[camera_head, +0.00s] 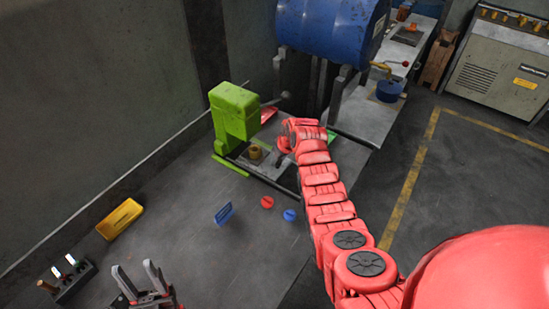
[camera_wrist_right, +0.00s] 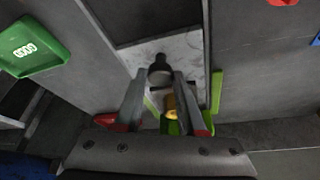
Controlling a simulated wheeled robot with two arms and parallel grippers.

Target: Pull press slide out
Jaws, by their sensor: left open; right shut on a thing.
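The green press (camera_head: 235,112) stands on the grey table, with its grey metal slide (camera_head: 270,163) at its base. A brass piece (camera_head: 255,152) sits on the slide on the press side; the right wrist view also shows the brass piece (camera_wrist_right: 171,106) and the slide plate (camera_wrist_right: 198,48). My right gripper (camera_wrist_right: 161,76) is shut on the dark knob (camera_wrist_right: 160,63) of the slide, its fingers on either side of it. In the head view my red arm partly hides this grip. My left gripper (camera_head: 135,272) is open and empty at the bottom left, far from the press.
A red disc (camera_head: 267,202), a blue disc (camera_head: 290,215) and a blue tag (camera_head: 223,213) are in front of the slide. A yellow tray (camera_head: 119,219) and a tool rack (camera_head: 69,279) are at left. A green tray (camera_wrist_right: 30,48) lies beside the press. A blue drum (camera_head: 330,30) stands behind.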

